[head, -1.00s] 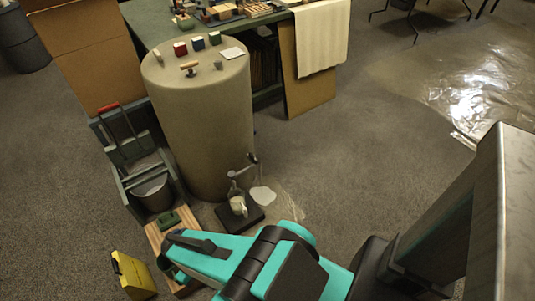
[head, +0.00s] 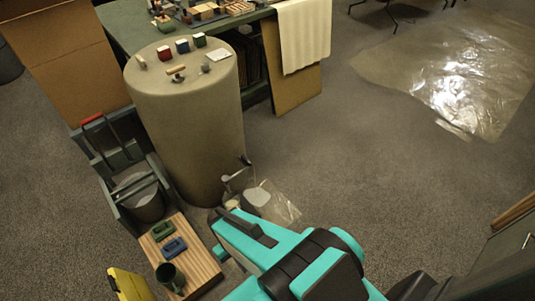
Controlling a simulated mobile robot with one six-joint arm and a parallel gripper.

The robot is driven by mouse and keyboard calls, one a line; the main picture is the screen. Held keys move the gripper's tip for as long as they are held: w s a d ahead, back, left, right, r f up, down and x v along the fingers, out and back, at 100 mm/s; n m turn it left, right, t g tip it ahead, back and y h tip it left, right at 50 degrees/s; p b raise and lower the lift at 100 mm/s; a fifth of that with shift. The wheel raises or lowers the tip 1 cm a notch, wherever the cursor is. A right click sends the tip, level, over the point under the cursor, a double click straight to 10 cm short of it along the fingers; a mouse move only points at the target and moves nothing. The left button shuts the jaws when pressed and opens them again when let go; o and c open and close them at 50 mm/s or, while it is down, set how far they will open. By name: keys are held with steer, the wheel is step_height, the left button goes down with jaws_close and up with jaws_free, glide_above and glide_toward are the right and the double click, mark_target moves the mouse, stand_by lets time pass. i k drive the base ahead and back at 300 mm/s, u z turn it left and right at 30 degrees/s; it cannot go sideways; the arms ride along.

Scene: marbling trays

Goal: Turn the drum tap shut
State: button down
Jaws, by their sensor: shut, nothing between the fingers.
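The drum (head: 185,125) is a tall beige cylinder standing upright left of centre. Its tap (head: 238,172) sticks out low on its right side, with a dark knob and a pale grey lever slanting down to the left. I cannot tell from this angle how far the tap is turned. A pale vessel (head: 231,202) beneath the tap is mostly covered by my teal and black arm. The end of my arm is just in front of and below the tap in the picture. My gripper's fingers are hidden behind the arm.
A wooden board (head: 202,262) with green and blue blocks and a dark green mug (head: 170,276) lies left of my arm. A yellow object (head: 128,284) and a crate with a bucket (head: 143,203) stand nearby. Clear plastic (head: 285,208) lies right of the tap; open carpet lies beyond.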

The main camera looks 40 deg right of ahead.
mark_target(244, 158)
steer(key=z, duration=0.85)
steer(key=k, duration=0.95)
steer(key=u, duration=0.05)
steer(key=i, duration=0.9)
steer(key=z, duration=0.05)
